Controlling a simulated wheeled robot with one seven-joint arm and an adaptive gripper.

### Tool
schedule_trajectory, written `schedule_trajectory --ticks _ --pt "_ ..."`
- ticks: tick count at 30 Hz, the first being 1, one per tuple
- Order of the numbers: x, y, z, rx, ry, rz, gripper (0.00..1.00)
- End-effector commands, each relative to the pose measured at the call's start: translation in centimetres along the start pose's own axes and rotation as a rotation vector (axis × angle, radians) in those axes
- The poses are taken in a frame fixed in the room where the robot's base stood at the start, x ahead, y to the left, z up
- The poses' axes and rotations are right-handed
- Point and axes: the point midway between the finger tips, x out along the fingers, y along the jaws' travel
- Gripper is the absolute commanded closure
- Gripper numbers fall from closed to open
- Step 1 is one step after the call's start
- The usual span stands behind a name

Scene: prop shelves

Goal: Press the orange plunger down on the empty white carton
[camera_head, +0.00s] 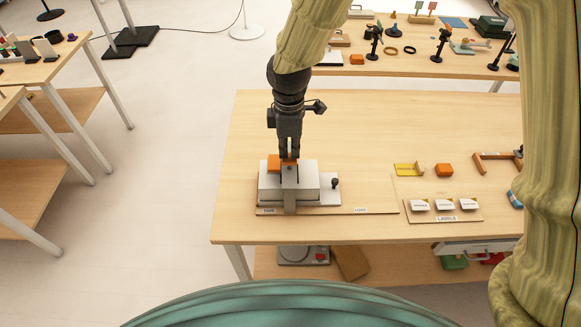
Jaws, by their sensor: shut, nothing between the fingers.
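My gripper (289,155) points straight down over the left part of the wooden table. Its fingers are shut with nothing between them. The orange plunger (274,161) shows just beside and behind the fingertips, at the top of the white carton (305,182). The fingertips are at the plunger; whether they touch it I cannot tell. The carton is a white box with a grey upright strip on its front. It stands on a thin wooden board (348,209) with small printed labels. The carton's inside is not visible.
A small dark knob (334,183) stands on a pale base right of the carton. A labels tray (443,217) with white cards, an orange block (444,170) and a yellow sign (405,169) lie further right. The table left of the carton is clear.

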Motion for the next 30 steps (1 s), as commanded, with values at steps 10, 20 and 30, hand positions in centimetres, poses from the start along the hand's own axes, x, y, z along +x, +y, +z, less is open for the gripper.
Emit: schedule_trajectory --ticks 10,20,30 --pt "0.6 0.0 0.0 0.0 0.0 0.0 1.0" --pt "1.1 0.0 0.0 0.0 0.0 -0.001 1.0" --pt "1.6 0.0 0.0 0.0 -0.001 -0.001 1.0"
